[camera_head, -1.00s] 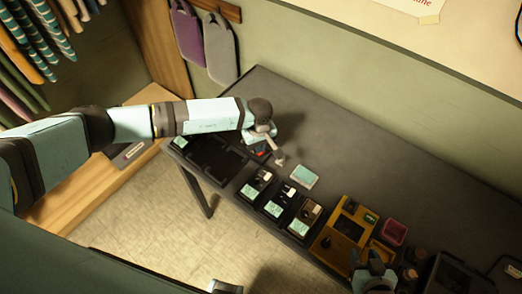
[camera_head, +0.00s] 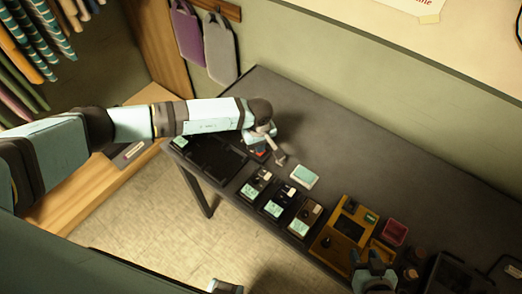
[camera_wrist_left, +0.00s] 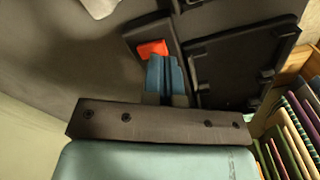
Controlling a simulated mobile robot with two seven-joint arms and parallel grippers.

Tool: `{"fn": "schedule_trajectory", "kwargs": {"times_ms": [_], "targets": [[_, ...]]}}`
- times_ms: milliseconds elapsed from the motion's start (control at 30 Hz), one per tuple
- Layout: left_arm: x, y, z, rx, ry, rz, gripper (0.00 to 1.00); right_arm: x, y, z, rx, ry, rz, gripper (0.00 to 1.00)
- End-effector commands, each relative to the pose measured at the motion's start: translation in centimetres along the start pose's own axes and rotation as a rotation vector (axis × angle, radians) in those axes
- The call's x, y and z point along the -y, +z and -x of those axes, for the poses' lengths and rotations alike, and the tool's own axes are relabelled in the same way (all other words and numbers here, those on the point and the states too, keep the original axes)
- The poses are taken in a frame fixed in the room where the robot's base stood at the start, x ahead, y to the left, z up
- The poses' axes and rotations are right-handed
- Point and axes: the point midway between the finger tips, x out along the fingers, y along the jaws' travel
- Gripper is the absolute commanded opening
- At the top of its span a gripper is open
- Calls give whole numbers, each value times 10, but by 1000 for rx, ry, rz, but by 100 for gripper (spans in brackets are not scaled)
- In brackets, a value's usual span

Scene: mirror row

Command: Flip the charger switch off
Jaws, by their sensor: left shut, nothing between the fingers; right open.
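A red-orange switch (camera_wrist_left: 152,48) sits on a narrow black unit (camera_wrist_left: 136,37) in the left wrist view. It also shows as a small red patch in the head view (camera_head: 260,153), partly hidden under my left arm. My left gripper (camera_head: 279,159) is shut and empty over the table's left part. Its blue fingers in the left wrist view (camera_wrist_left: 165,65) are just beside the switch; I cannot tell whether they touch it. My right gripper (camera_head: 372,272) is open at the bottom of the head view, near the yellow device.
A black tray (camera_head: 213,160) lies left of the switch unit. Several small devices with pale labels line the table's front edge. A pale green box (camera_head: 305,176), a yellow device (camera_head: 345,232) and a dark red container (camera_head: 394,232) stand further right. The table's back is clear.

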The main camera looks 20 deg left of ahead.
Motion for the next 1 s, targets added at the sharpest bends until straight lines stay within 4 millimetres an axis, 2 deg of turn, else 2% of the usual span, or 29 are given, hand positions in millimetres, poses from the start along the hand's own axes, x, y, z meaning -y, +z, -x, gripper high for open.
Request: {"fn": "schedule_trajectory", "kwargs": {"times_ms": [1000], "targets": [[0, 0, -16, 0, 0, 0, 0, 0, 11, -8, -4, -1, 0, 43]]}}
